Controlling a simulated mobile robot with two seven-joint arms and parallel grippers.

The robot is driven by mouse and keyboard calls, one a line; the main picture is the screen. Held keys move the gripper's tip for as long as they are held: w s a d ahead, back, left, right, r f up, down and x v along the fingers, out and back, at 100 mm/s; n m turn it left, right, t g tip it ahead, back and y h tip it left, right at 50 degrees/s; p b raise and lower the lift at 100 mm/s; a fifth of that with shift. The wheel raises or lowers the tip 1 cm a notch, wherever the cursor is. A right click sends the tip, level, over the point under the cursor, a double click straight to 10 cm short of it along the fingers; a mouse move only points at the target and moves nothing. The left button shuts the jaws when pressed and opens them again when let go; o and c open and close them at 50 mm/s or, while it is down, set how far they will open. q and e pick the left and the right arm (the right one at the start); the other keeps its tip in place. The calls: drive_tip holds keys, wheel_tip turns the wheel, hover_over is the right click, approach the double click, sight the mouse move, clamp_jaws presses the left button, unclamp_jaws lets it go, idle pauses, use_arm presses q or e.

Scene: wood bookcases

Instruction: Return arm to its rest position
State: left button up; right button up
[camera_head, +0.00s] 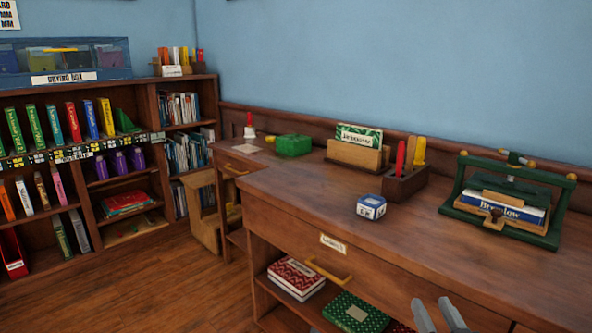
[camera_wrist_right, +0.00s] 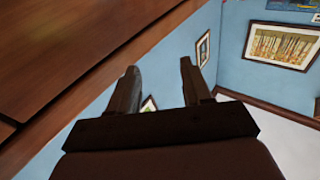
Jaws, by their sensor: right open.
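My right gripper (camera_head: 438,315) shows at the bottom edge of the head view, in front of the wooden desk (camera_head: 290,205). Its two grey fingers are apart with nothing between them. In the right wrist view the gripper (camera_wrist_right: 160,85) is also open and empty, with a wooden surface (camera_wrist_right: 70,50) to its left. The rest of the right arm is out of the head view. My left gripper is not in view.
On the desk stand a blue-and-white box (camera_head: 371,207), a wooden pen holder (camera_head: 404,184), a card box (camera_head: 357,155) and a green press (camera_head: 510,200) holding a book. Boxes lie on the shelf below the drawer (camera_head: 318,250). A bookcase (camera_head: 85,180) stands left; the floor (camera_head: 165,285) before it is clear.

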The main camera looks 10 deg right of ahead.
drive_tip(key=s+a+f+n+g+y, duration=0.2)
drive_tip(key=s+a+f+g, duration=0.35)
drive_tip(key=s+f, duration=0.45)
drive_tip(key=s+a+f+n+g+y, duration=0.1)
drive_tip(key=s+a+f+g, duration=0.4)
drive_tip(key=s+f, duration=0.5)
wheel_tip(320, 180, up, 14)
drive_tip(key=t+p, duration=0.1)
drive_tip(key=p, duration=1.5)
drive_tip(key=shift+w+n, duration=0.15)
drive_tip(key=shift+n, duration=0.15)
drive_tip(key=shift+d+f, duration=0.1)
